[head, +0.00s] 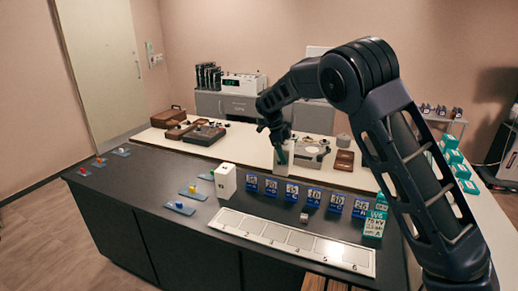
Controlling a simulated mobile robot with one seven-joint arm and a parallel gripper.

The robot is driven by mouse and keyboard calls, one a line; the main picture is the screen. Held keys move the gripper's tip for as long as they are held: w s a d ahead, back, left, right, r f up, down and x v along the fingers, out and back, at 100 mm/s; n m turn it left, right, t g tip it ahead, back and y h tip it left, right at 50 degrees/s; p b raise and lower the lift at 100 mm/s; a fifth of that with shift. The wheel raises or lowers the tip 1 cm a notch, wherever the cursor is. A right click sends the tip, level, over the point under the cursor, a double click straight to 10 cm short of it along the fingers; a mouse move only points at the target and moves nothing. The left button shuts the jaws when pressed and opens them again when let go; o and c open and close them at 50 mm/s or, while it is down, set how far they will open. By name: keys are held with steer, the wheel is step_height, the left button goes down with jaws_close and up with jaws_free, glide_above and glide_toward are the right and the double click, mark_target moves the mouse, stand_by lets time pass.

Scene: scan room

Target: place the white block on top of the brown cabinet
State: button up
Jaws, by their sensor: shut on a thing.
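My gripper (281,152) is shut on a pale block, which appears to be the white block (282,168), above the back of the dark counter. A small brown wooden piece like a cabinet (344,160) stands on the white counter to the right of the gripper. A brown box with a handle (168,118) lies farther left on that counter. I cannot tell for certain which is the brown cabinet.
A white box (225,182) stands on the dark counter, left of a row of blue number blocks (311,196). A long white tray (290,243) lies in front. A small grey cube (304,217) is between them. Teal boxes (455,165) stand right, behind my arm.

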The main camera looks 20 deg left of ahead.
steer(key=w+d+r, duration=0.1)
steer(key=w+d, duration=0.7)
steer(key=w, duration=0.3)
steer(key=w+d, duration=0.8)
steer(key=w, duration=0.2)
steer(key=w+d+r, duration=0.1)
steer(key=w+d, duration=0.6)
steer(key=d, duration=0.4)
steer(key=w+d, duration=0.8)
steer(key=d, duration=0.3)
steer(key=shift+m, duration=0.4)
steer(key=f, duration=2)
steer(key=shift+s, duration=0.25)
steer(key=o, duration=1.3)
steer(key=shift+f, duration=0.1)
steer(key=shift+o, duration=0.2)
